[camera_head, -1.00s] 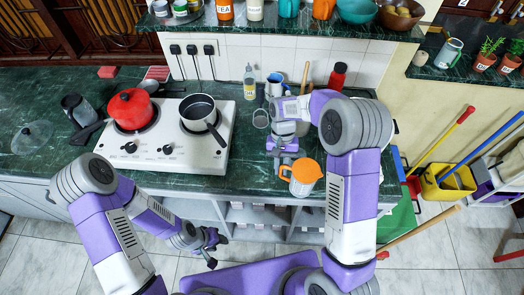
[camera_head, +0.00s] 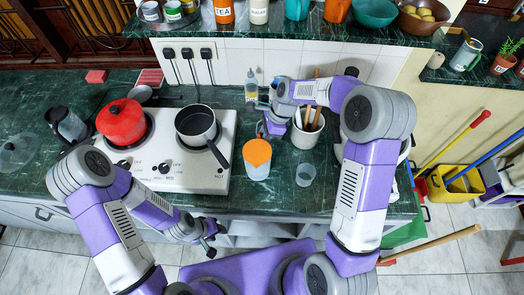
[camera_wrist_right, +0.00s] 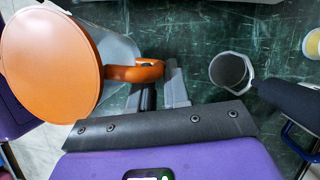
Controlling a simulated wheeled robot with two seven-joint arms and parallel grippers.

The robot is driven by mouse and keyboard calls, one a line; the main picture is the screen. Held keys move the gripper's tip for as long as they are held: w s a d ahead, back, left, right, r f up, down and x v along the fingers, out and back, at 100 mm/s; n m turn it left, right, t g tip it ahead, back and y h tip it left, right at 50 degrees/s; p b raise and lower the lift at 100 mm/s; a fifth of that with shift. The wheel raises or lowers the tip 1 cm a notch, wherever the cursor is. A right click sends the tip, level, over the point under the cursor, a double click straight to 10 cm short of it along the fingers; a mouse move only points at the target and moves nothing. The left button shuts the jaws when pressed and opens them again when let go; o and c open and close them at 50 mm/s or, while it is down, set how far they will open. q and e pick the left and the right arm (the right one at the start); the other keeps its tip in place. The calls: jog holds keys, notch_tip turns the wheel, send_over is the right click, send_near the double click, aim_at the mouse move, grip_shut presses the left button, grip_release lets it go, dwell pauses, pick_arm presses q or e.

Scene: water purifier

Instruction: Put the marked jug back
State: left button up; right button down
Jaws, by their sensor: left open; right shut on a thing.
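The jug (camera_head: 257,160) has an orange lid and a pale, see-through body. It appears upright at the counter's front, just right of the stove; I cannot tell whether its base touches the counter. In the right wrist view its lid (camera_wrist_right: 52,65) fills the left side. My right gripper (camera_head: 272,127) is shut on its orange handle (camera_wrist_right: 135,73), behind the jug in the head view. No mark on the jug can be made out. My left gripper (camera_head: 208,242) is open and empty, low in front of the counter.
A clear glass (camera_head: 305,174) stands right of the jug. A crock with utensils (camera_head: 308,132) is behind the glass. The white stove (camera_head: 180,172) carries a red pot (camera_head: 121,122) and a saucepan (camera_head: 197,124). A labelled bottle (camera_head: 251,84) stands near the wall.

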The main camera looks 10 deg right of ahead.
jog(key=shift+f+b, duration=0.35)
jog(key=shift+f, duration=2.05)
jog(key=shift+f, duration=0.1)
jog(key=c, duration=1.1)
grip_release()
jog(key=shift+r, duration=0.2)
jog(key=p+v, duration=0.2)
jog(key=v, duration=1)
